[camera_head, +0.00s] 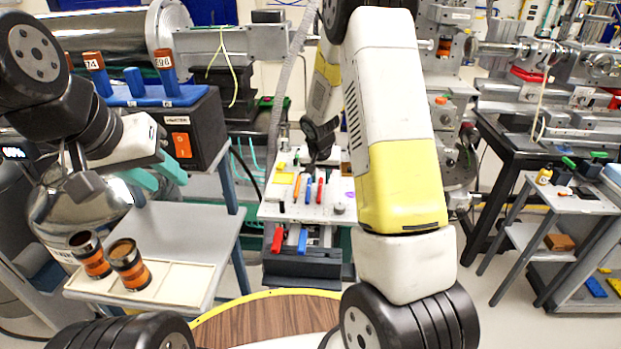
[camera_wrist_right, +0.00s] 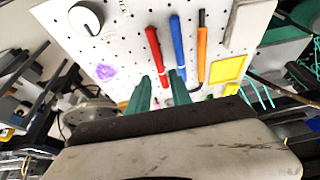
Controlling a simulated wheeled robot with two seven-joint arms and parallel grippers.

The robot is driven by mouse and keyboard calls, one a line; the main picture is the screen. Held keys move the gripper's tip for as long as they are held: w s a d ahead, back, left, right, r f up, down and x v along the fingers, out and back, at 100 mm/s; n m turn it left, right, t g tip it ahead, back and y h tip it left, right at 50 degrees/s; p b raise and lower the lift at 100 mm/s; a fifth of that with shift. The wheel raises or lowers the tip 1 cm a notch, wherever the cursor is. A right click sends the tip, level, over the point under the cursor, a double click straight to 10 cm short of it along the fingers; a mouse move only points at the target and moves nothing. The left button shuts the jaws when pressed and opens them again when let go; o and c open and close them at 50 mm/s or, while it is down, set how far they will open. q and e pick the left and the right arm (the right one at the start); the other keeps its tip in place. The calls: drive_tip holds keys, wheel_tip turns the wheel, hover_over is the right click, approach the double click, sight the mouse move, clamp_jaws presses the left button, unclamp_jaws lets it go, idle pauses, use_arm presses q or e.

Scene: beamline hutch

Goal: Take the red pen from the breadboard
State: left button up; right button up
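The red pen (camera_wrist_right: 155,48) lies on the white perforated breadboard (camera_wrist_right: 130,28), beside a blue pen (camera_wrist_right: 177,38). The red pen also shows in the head view (camera_head: 319,191) on the breadboard (camera_head: 348,200). My right gripper (camera_wrist_right: 161,80) is open, with its teal fingers over the board. The lower end of the red pen shows in the gap between the fingers, and the right finger is close to the blue pen's lower end. I cannot tell whether a finger touches either pen. My left gripper (camera_head: 158,174) is open and empty, above the grey side table.
An orange pen (camera_wrist_right: 201,46) and a yellow block (camera_wrist_right: 229,70) lie right of the blue pen. A round knob (camera_wrist_right: 86,18) stands at the board's left. Two orange-banded cups (camera_head: 128,264) stand in a tray at the left. My right arm hides part of the middle.

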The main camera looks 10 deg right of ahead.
sight(320, 187)
drive_tip(key=x, duration=0.3)
drive_tip(key=shift+a+f, duration=0.15)
drive_tip(key=shift+f, duration=0.3)
drive_tip(key=shift+s, duration=0.1)
clamp_jaws()
drive_tip(key=shift+r, duration=0.1)
